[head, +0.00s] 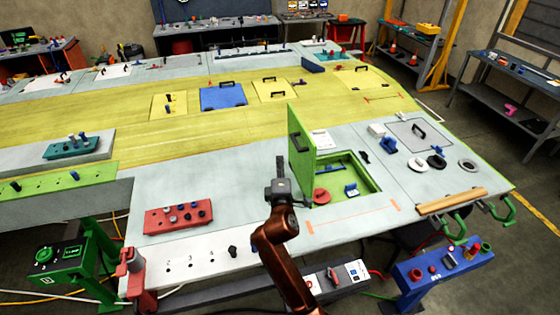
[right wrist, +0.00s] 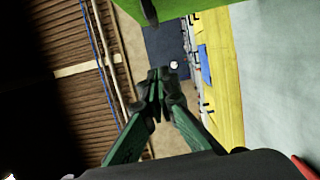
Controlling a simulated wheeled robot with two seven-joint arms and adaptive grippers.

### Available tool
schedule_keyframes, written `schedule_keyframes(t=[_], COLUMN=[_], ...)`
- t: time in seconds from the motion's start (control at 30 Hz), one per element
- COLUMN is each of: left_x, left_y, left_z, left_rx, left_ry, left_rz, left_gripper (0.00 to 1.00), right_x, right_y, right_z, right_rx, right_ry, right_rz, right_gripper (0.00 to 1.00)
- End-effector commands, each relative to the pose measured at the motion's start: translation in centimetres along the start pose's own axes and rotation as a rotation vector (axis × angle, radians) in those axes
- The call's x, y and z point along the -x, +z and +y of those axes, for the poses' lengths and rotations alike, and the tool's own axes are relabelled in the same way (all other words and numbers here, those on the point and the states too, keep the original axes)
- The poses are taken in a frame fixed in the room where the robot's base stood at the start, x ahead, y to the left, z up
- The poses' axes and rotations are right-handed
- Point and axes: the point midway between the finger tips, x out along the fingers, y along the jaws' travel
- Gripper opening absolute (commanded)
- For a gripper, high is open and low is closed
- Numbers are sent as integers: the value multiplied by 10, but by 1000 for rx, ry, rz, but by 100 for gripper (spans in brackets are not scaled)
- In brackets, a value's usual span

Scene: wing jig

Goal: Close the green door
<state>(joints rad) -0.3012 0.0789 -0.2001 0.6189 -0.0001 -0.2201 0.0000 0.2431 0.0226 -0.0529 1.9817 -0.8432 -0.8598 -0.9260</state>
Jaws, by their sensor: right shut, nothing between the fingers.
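The green door (head: 303,165) stands upright, open, at the left edge of a green-rimmed recess (head: 371,184) in the wing top. A black handle (head: 298,142) shows on the door's face. In the right wrist view the green door (right wrist: 185,12) fills part of the top edge, with a dark handle part (right wrist: 150,12) beside it. My right gripper (head: 281,160) is upright, just left of the door. Its fingers (right wrist: 157,82) are shut and empty. Whether they touch the door I cannot tell. My left gripper is out of view.
The recess holds a red round part (head: 321,196) and a blue part (head: 351,190). A red block with knobs (head: 179,217) sits left of my arm. A wooden bar (head: 452,201) lies on the right edge. The grey panel left of the door is mostly clear.

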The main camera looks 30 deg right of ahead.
Motion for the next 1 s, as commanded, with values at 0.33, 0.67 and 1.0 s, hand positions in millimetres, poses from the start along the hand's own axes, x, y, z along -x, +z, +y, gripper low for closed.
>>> schedule_keyframes(t=[0.33, 0.67, 1.0], left_x=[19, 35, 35], left_y=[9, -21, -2], left_z=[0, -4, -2], left_rx=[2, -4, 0], left_ry=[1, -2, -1], left_rz=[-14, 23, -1], left_gripper=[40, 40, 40], right_x=[-72, -78, -78], right_y=[-1, 34, 37], right_z=[2, 0, 0], right_rx=[1, -1, -1], right_ry=[-1, -2, -1], right_rz=[1, 3, 4], right_gripper=[0, 0, 0])
